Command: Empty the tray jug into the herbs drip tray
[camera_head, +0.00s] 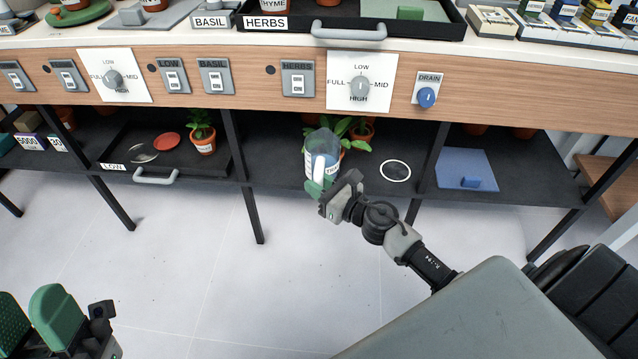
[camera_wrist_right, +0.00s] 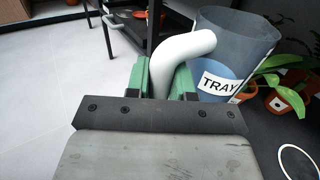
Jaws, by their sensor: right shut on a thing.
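The tray jug (camera_head: 322,150) is a clear jug with a TRAY label and blue in its lower part. It is held at the front of the lower shelf, roughly upright. My right gripper (camera_head: 327,193) is shut on its white handle, which shows between the green fingers in the right wrist view, with the jug body (camera_wrist_right: 235,55) beside them. The herbs drip tray (camera_head: 425,32) is the black tray labelled HERBS on the bench top, above the jug, with a grey front handle. My left gripper (camera_head: 36,318) is at the lower left, open and empty, partly cut off.
The bench front, with switches, a dial (camera_head: 359,86) and a blue drain knob (camera_head: 427,97), lies between jug and herbs tray. Potted plants (camera_head: 362,131) stand behind the jug. A white ring (camera_head: 395,170) and blue panel (camera_head: 466,171) are on the shelf to its right. Floor in front is clear.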

